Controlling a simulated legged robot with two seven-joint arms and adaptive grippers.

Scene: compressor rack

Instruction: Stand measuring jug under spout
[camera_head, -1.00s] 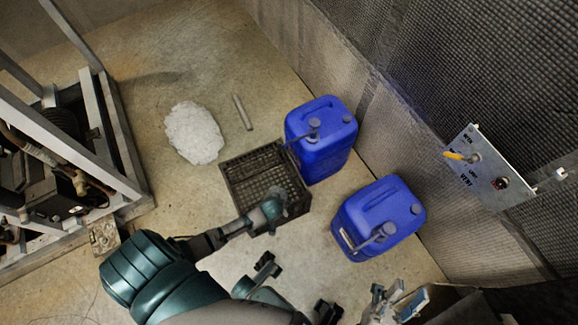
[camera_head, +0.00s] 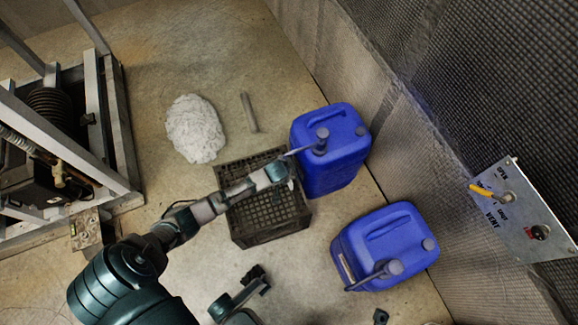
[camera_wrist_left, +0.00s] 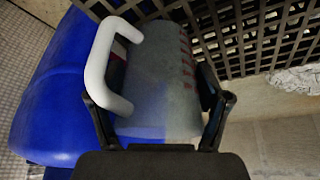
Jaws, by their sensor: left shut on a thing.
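The measuring jug (camera_wrist_left: 165,85) fills the middle of the left wrist view. It is grey and translucent, with a white handle (camera_wrist_left: 100,60) on its left side and red marks on its wall. My left gripper (camera_wrist_left: 158,110) has its two fingers on either side of it and is shut on it. In the head view my left gripper (camera_head: 282,171) is over the dark crate, close beside the far blue canister (camera_head: 335,165); the jug is mostly hidden there. A thin grey spout (camera_head: 303,149) sticks out from that canister towards my gripper. I cannot tell whether the jug's mouth is below it.
The dark lattice crate (camera_head: 272,227) stands on the floor. A second blue canister (camera_head: 385,245) with its own spout is nearer. A white heap (camera_head: 195,130) and a grey rod (camera_head: 249,112) lie behind. A metal frame (camera_head: 115,130) stands left, a switch panel (camera_head: 525,215) right.

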